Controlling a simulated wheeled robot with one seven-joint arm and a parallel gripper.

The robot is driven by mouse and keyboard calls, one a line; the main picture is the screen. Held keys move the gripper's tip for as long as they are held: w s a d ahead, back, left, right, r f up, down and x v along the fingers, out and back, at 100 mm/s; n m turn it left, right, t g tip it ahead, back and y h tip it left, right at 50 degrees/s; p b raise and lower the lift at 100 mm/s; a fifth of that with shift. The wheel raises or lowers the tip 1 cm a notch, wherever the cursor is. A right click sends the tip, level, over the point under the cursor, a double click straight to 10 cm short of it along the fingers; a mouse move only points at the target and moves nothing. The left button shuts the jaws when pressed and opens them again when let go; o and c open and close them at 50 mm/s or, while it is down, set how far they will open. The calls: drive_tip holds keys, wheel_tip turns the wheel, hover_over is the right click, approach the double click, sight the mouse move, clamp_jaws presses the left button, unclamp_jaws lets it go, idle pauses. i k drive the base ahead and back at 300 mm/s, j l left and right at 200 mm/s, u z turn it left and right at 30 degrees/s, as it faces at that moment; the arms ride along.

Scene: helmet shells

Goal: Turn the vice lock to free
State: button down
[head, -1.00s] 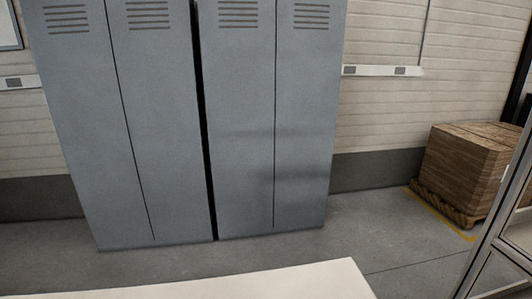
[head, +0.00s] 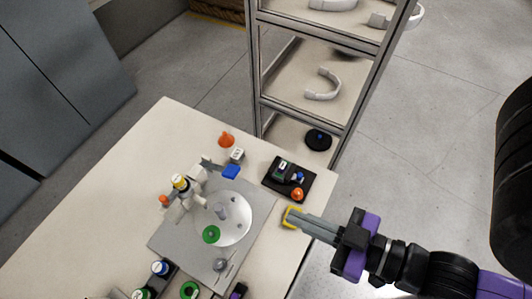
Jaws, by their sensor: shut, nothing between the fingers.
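A white fixture (head: 190,190) with a yellow-banded knob (head: 180,182) on top stands on a grey mat (head: 165,243) on the table. It may be the vice; the position of its lock is too small to read. My gripper (head: 291,215) is shut and empty near the table's right edge, to the right of the mat. A yellow outline shows around its fingertips; I cannot tell what it belongs to.
A black tray (head: 272,185) with small parts lies on the table's right side. Coloured pots (head: 160,268) and another green ring (head: 189,290) are at the front. A shelf rack (head: 255,70) stands behind the table.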

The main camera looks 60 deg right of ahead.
sight(297, 194)
drive_tip(key=k+z, duration=0.45)
drive_tip(key=k, duration=0.45)
drive_tip(key=j+u, duration=0.1)
drive_tip(key=j, duration=0.4)
drive_tip(key=i+j+u, duration=0.15)
drive_tip(key=j, duration=0.35)
drive_tip(key=i+j+u, duration=0.1)
drive_tip(key=j, duration=0.35)
